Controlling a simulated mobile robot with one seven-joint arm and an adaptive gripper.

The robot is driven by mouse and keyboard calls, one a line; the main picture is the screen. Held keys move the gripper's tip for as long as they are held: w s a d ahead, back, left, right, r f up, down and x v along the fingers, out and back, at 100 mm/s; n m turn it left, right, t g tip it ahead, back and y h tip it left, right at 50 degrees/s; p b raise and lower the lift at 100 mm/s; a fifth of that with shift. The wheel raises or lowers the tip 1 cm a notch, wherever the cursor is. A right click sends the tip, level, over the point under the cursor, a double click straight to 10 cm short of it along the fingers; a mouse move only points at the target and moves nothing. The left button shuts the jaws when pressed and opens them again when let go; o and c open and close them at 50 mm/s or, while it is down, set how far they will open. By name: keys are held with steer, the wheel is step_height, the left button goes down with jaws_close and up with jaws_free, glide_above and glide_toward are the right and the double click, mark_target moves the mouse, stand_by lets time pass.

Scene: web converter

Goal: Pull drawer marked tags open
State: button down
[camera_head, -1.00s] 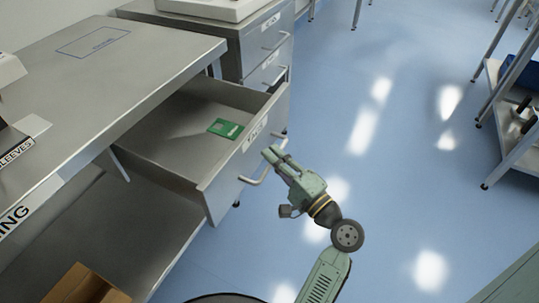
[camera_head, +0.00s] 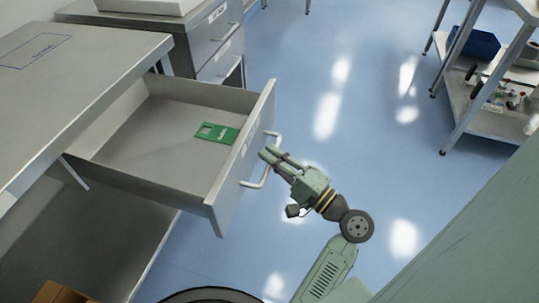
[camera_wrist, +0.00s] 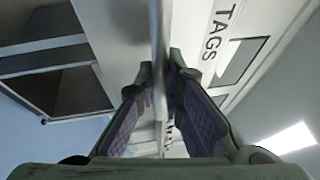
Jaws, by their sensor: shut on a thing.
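The drawer (camera_head: 170,142) marked TAGS is pulled well out from under the metal bench. Its label reads TAGS (camera_wrist: 219,32) in the wrist view. A green card (camera_head: 217,132) lies flat inside it. The drawer's bar handle (camera_head: 268,175) runs along the front. My gripper (camera_head: 269,155) is at this handle, and in the wrist view its two padded fingers (camera_wrist: 160,110) are on either side of the bar, shut on it. Part of the handle is hidden by the fingers.
The bench top (camera_head: 95,65) is at the left. A second drawer cabinet (camera_head: 208,45) stands behind. A cardboard box (camera_head: 62,293) is at bottom left. A shelf trolley (camera_head: 485,115) is at the right. The blue floor (camera_head: 340,130) between is clear.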

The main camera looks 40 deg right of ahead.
steer(key=c, duration=1.7)
jaws_free()
steer(key=v, duration=1.2)
steer(key=shift+r, duration=0.1)
steer(key=shift+w, duration=0.1)
